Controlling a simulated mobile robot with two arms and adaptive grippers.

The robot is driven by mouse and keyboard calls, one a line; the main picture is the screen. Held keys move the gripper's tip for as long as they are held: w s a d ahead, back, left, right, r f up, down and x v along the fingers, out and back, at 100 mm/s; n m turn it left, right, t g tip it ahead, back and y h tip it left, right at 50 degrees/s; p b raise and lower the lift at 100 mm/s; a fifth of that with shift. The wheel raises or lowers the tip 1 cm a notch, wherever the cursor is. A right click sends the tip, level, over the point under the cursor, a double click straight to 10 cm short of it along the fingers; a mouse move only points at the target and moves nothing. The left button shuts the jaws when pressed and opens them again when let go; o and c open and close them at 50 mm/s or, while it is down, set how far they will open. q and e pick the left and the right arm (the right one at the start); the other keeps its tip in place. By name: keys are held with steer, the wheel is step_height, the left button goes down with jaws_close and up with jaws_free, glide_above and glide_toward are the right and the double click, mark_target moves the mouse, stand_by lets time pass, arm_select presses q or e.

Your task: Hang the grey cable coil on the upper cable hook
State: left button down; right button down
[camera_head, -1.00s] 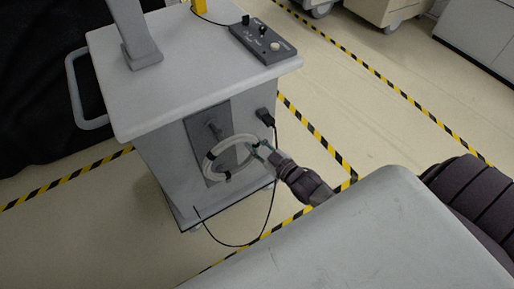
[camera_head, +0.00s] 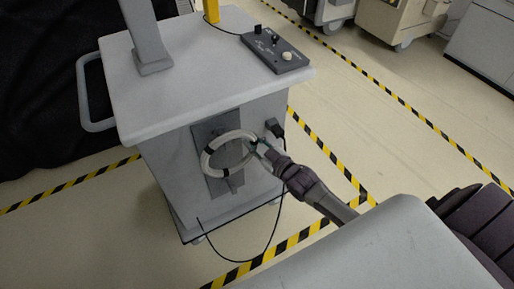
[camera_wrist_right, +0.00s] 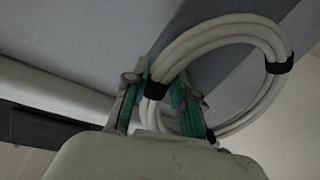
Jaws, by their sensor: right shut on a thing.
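The grey cable coil (camera_head: 207,163) is a pale ring with dark bands, held up in front of the dark hook plate (camera_head: 233,190) on the cart's side. My right gripper (camera_head: 258,147) is shut on the coil's right side. In the right wrist view, the green-lined fingers (camera_wrist_right: 160,98) are at the near part of the coil (camera_wrist_right: 283,45), beside a black band. A hook (camera_head: 225,176) shows just below the coil on the plate. The upper hook is not clearly visible; I cannot tell whether the coil is around it. My left gripper is out of view.
The grey cart (camera_head: 180,95) has a control box (camera_head: 275,50) on top and a push handle (camera_head: 82,95) at its left. A black plug (camera_head: 273,128) with a hanging cable (camera_head: 277,225) is right of the plate. Open floor lies to the right.

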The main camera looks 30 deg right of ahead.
steer(key=shift+w+a+f+b, duration=0.1)
steer(key=shift+w+f+b, duration=0.35)
steer(key=shift+w+b, duration=0.35)
steer(key=shift+w+d+f+b, duration=0.1)
steer(key=shift+w+f+b, duration=0.35)
steer(key=shift+w+b, duration=0.3)
steer(key=shift+w+a+f+b, duration=0.1)
steer(key=shift+w+f+b, duration=0.35)
steer(key=shift+w+b, duration=0.35)
steer(key=shift+w, duration=0.1)
steer(key=c, duration=0.9)
jaws_free()
steer(key=shift+o, duration=0.2)
